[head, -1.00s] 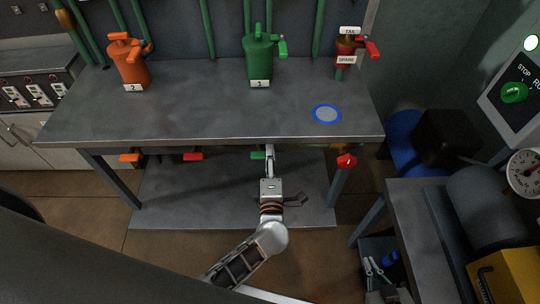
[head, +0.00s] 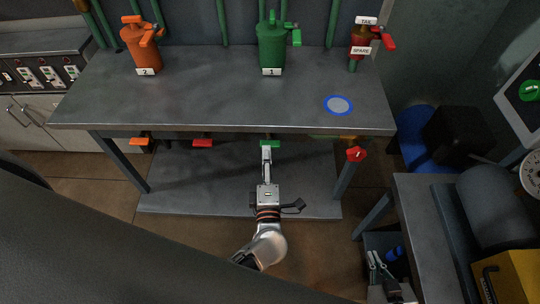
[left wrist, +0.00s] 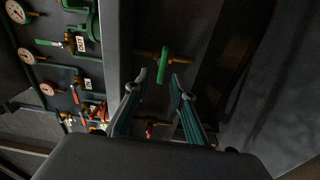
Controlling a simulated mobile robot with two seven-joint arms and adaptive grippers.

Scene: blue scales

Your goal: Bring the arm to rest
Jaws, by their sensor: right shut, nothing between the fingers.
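My left gripper (head: 266,155) is in the middle of the head view, just in front of a green valve handle (head: 270,143) under the table's front edge. In the left wrist view, the two fingers (left wrist: 158,88) are apart with nothing between them. The green handle (left wrist: 163,65) shows beyond the fingertips, seemingly clear of them. My right gripper (head: 376,264) is low at the right, shut and empty, beside the side bench.
The grey table (head: 220,100) carries an orange vessel (head: 142,48), a green vessel (head: 271,45) and a blue-ringed disc (head: 338,105). Orange (head: 139,141) and red (head: 202,142) handles sit under its edge. A side bench (head: 420,205) stands right. Floor is open at front left.

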